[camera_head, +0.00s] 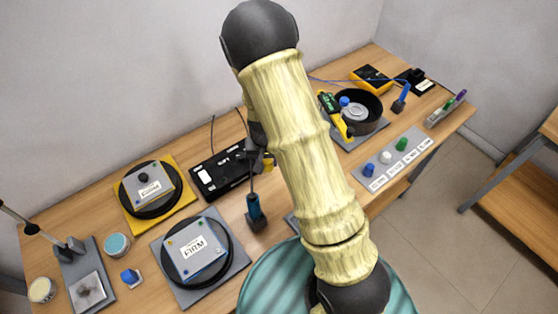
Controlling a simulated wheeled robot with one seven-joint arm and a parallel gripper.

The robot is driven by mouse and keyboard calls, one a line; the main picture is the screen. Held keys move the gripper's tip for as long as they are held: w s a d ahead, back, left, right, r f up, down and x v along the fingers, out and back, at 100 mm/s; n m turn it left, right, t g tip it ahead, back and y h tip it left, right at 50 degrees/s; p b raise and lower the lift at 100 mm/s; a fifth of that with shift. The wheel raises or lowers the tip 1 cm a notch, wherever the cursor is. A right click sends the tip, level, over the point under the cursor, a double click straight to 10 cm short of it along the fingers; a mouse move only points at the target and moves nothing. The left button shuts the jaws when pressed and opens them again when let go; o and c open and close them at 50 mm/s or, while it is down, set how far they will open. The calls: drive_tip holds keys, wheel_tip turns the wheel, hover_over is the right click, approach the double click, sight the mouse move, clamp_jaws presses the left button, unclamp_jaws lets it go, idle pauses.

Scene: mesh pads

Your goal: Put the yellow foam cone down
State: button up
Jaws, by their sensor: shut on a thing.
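I cannot make out the yellow foam cone; my own large pale-yellow arm crosses the middle of the head view and hides much of the bench behind it. My gripper cannot be made out either. Only a small dark part beside the arm's left edge shows, and I cannot tell what it belongs to. What the gripper holds is hidden. A yellow and green tool at the arm's right edge (336,114) leans by a dark round bowl (372,112); its shape does not read as a cone.
The wooden bench (208,199) runs along the wall. Two round black pads with labelled plates, one on a yellow base (187,196), one on a grey base (240,262), stand left.

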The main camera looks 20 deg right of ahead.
hover_over(268, 183)
drive_tip(key=shift+s+f+p, duration=0.15)
drive_tip(key=shift+f+p, duration=0.3)
drive_tip(key=shift+f, duration=2.45)
drive_tip(key=shift+f, duration=0.1)
drive_tip(key=shift+f+p, duration=0.5)
drive_tip(key=shift+f, duration=1.5)
drive_tip(key=shift+d, duration=0.1)
drive_tip(key=o, duration=1)
drive_tip(key=shift+f, duration=0.1)
drive_tip(key=shift+s, duration=0.1)
